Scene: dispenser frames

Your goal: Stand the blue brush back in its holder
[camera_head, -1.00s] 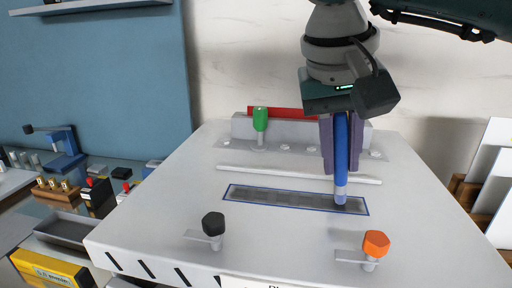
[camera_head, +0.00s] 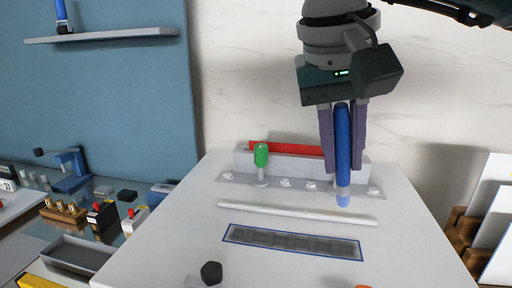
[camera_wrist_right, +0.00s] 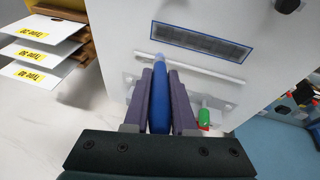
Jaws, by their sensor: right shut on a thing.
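My right gripper (camera_head: 342,165) is shut on a blue brush (camera_head: 343,140), which hangs upright with its pale lower end down. That end shows over the white panel (camera_head: 190,230), between the white rail (camera_head: 300,213) and the grey block at the back; I cannot tell its height. The right wrist view also shows the blue brush (camera_wrist_right: 160,100) between the two purple fingers. A grey strip with several round silver fittings (camera_head: 285,183) lies along the block; I cannot tell which part is the holder. My left gripper is not in view.
A green-topped post (camera_head: 261,155) stands left of the brush, before a red strip (camera_head: 285,149). A dark blue-edged strip (camera_head: 290,242) and black knob (camera_head: 211,273) lie nearer. Another blue-handled thing (camera_head: 61,10) stands on the wall shelf (camera_head: 100,36). White boards (camera_head: 490,220) stand right.

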